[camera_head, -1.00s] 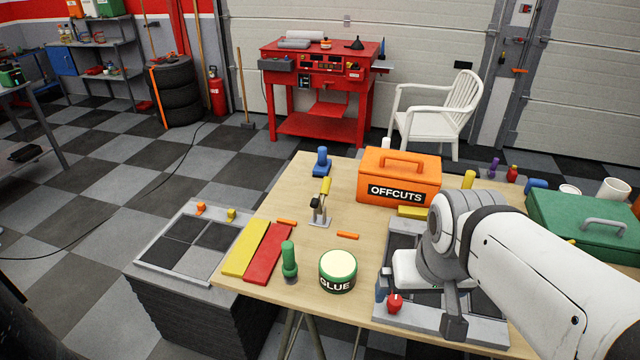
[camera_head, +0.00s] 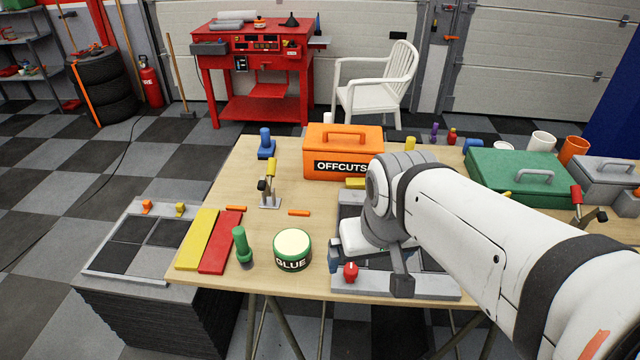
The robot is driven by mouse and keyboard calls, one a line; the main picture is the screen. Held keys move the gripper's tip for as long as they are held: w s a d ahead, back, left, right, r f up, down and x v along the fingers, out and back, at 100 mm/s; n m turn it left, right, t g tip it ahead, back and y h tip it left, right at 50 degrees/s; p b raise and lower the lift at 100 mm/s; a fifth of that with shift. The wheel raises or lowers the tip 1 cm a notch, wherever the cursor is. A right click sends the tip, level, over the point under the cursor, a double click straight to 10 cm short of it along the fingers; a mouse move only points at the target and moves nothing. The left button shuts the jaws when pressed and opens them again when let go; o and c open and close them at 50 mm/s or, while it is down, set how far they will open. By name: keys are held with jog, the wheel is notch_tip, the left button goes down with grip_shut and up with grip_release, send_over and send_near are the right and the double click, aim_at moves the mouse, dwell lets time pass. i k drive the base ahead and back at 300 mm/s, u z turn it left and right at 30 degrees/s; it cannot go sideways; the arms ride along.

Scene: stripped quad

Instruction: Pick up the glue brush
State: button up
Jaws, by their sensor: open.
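No glue brush can be made out for certain. A squat round tub marked GLUE (camera_head: 293,251), green with a cream top, stands near the table's front edge. A green upright piece with a knobbed handle (camera_head: 242,247) stands just left of it; I cannot tell if it is a brush. My gripper (camera_head: 401,284) is partly hidden by my own wrist, above the grey frame (camera_head: 435,286) right of the tub. It is open, and nothing shows held in it.
An orange OFFCUTS box (camera_head: 343,140) stands behind my arm. A red board (camera_head: 220,242) and a yellow board (camera_head: 197,240) lie at the left. A toggle clamp (camera_head: 268,186) stands behind them. A green case (camera_head: 515,176) is at right. Bare tabletop lies around the tub.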

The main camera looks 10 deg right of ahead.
aim_at(244, 254)
jog(key=z, duration=1.35)
jog(key=k, duration=1.15)
jog(key=u, duration=1.3)
jog(key=i, duration=1)
jog(key=u, duration=0.1)
